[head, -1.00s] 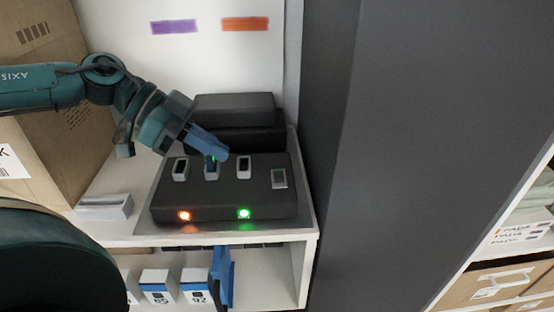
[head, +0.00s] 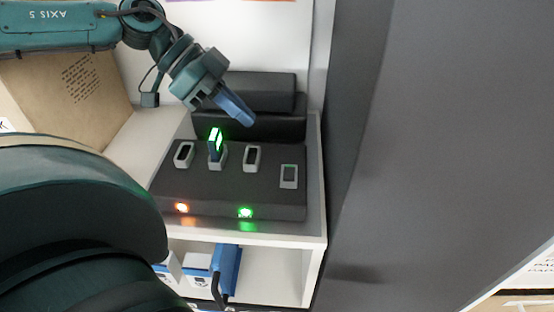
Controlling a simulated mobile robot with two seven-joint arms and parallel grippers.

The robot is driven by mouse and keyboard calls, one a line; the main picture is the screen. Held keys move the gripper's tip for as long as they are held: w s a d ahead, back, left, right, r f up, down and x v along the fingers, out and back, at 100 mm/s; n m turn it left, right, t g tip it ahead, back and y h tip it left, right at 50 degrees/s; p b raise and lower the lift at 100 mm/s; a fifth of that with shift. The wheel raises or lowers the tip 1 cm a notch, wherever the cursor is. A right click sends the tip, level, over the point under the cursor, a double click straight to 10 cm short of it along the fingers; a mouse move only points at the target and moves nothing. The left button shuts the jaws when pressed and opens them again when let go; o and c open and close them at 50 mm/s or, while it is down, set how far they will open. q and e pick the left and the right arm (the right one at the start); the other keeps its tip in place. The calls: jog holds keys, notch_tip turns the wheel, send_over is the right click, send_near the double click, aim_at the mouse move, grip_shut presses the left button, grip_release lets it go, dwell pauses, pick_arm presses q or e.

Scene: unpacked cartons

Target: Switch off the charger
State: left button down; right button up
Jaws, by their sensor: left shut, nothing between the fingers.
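The charger (head: 230,195) is a dark flat box on a white shelf. Its top has a row of pale-framed switches or slots; the second from the left (head: 216,146) has a raised part glowing green. The others, such as the third (head: 252,158) and the far-right one (head: 289,176), look dark or grey. On its front edge are an orange light (head: 182,208) and a green light (head: 246,213), both lit. My left gripper (head: 246,117) is shut and empty, above and behind the charger, apart from the glowing switch. My right gripper is not in view.
Black stepped blocks (head: 262,90) stand behind the charger. A cardboard carton (head: 75,95) is at the left and a tall grey panel (head: 430,140) at the right. A blue object (head: 228,268) is on the lower shelf. My own body covers the lower left.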

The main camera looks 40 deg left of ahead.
pick_arm(q)
send_near(293, 176)
jog(key=shift+w+d+r, duration=0.35)
jog(key=shift+d, duration=0.15)
jog(key=shift+w+d+r, duration=0.35)
jog(key=shift+w+d, duration=0.05)
jog(key=shift+d, duration=0.1)
jog(key=shift+x, duration=0.9)
jog(key=shift+s+d+f+p, duration=0.1)
jog(key=shift+f+p, duration=0.05)
jog(key=shift+f, duration=0.9)
jog(key=shift+s+d+f+p, duration=0.1)
jog(key=shift+d+f+p, duration=0.05)
jog(key=shift+f, duration=0.9)
